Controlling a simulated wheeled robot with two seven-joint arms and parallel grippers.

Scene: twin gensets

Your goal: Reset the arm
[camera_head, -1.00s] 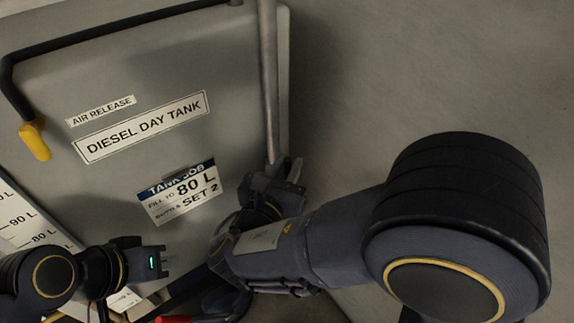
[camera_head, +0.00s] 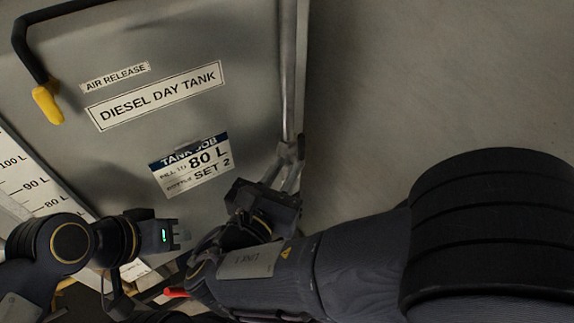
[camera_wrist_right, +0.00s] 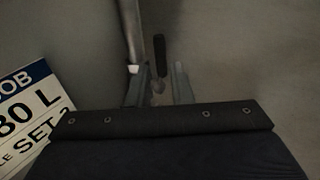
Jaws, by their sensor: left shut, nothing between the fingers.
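My left gripper (camera_head: 180,236) is at the lower left in the head view, in front of the tank. Its short fingers are shut and empty. My right gripper (camera_head: 287,168) is at the lower end of a vertical grey pipe (camera_head: 288,70). Its two grey fingers stand apart, and they also show in the right wrist view (camera_wrist_right: 160,88). A thin dark-tipped lever (camera_wrist_right: 159,48) appears in the gap between them there. I cannot tell whether it lies between the fingers or beyond them. My right forearm hides what is below.
The grey diesel day tank (camera_head: 215,40) fills the left. It carries a tank job card (camera_head: 190,165) reading 80 L, SET 2. A yellow-ended black handle (camera_head: 47,104) is at upper left, above a level scale (camera_head: 30,180). Bare floor (camera_head: 430,70) lies to the right.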

